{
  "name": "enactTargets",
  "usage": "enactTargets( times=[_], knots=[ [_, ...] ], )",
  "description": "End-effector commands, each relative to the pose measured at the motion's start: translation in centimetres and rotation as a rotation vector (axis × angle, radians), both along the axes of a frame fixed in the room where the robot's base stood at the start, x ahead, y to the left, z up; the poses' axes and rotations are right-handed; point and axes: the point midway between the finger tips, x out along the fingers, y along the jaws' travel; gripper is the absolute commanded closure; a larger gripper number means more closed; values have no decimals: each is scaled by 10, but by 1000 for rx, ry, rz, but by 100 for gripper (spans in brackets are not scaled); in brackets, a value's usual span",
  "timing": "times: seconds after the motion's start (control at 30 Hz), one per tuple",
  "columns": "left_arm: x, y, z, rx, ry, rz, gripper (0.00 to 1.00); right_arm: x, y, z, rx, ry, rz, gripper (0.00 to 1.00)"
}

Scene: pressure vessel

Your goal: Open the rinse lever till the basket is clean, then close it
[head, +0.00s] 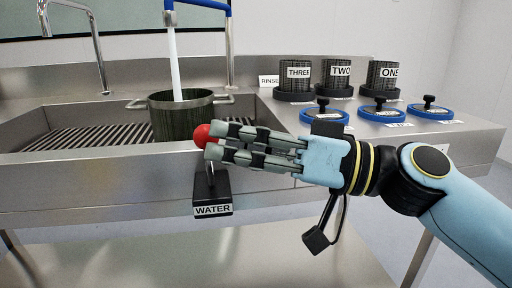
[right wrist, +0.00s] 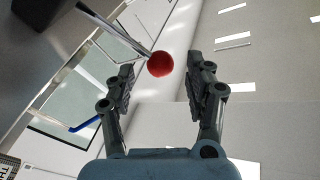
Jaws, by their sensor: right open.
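The rinse lever has a red ball knob (head: 203,136) on a rod above a black box labelled WATER (head: 212,195) on the sink front. A white water stream (head: 174,60) falls from the blue-handled spout into a dark, greenish metal basket (head: 180,116) with two side handles, standing in the sink. The basket's inside is mostly hidden. My right gripper (head: 214,138) reaches in from the right, fingertips at the knob. In the right wrist view, the red knob (right wrist: 160,64) shows between the spread fingertips (right wrist: 160,78), with gaps on both sides. My left gripper is not in view.
A steel sink with a ribbed drainboard (head: 90,137) lies left. On the counter to the right stand vessels labelled THREE (head: 297,88), TWO (head: 339,88) and ONE (head: 381,88), with blue lids (head: 379,112) in front. A RINSE sign (head: 269,80) stands behind the sink.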

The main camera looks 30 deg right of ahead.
Motion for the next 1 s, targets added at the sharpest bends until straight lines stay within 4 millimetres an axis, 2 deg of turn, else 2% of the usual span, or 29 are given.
enactTargets(
  times=[0.1,0.3,0.97,1.0],
  knots=[
    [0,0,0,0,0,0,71,-11,-12,-3,-6,5,3,46],
    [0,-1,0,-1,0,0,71,-21,-25,-4,-3,4,2,46],
    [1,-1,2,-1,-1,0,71,-22,-26,0,19,2,-9,46],
    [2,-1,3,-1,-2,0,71,-17,-29,-8,34,21,-31,46]
  ],
)
